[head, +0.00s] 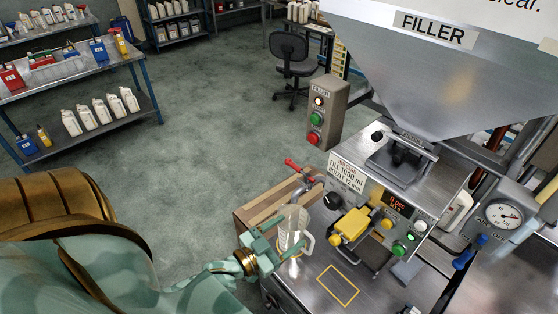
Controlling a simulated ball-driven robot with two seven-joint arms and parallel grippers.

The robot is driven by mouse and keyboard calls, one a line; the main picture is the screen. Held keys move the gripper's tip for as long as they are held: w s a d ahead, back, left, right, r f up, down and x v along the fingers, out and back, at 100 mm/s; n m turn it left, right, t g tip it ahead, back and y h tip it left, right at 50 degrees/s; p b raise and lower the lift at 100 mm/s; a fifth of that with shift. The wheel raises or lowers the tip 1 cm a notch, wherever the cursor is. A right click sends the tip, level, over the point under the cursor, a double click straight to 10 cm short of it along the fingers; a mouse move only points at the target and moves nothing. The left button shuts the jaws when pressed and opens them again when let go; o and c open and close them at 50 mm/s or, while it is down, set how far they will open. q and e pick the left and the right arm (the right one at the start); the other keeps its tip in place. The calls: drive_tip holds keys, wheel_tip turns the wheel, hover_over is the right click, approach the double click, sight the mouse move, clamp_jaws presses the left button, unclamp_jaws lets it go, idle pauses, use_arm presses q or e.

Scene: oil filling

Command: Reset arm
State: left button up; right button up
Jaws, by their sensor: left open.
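My left gripper (279,245) reaches in from the lower left and is open. Its fingers are at a clear measuring jug (293,228), which stands upright near the left edge of the steel filler bench (312,290). The fingers overlap the jug's lower left side in the picture, and I cannot tell whether they touch it. My right gripper is out of view.
The filler machine (440,60) with its hopper fills the upper right. A yellow nozzle part (352,225) and a red-handled tap (305,171) are close to the jug. A yellow outlined square (337,285) marks bare bench. A control post (322,112) stands behind.

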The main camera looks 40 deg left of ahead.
use_arm(q)
drive_tip(key=shift+v, duration=1.05)
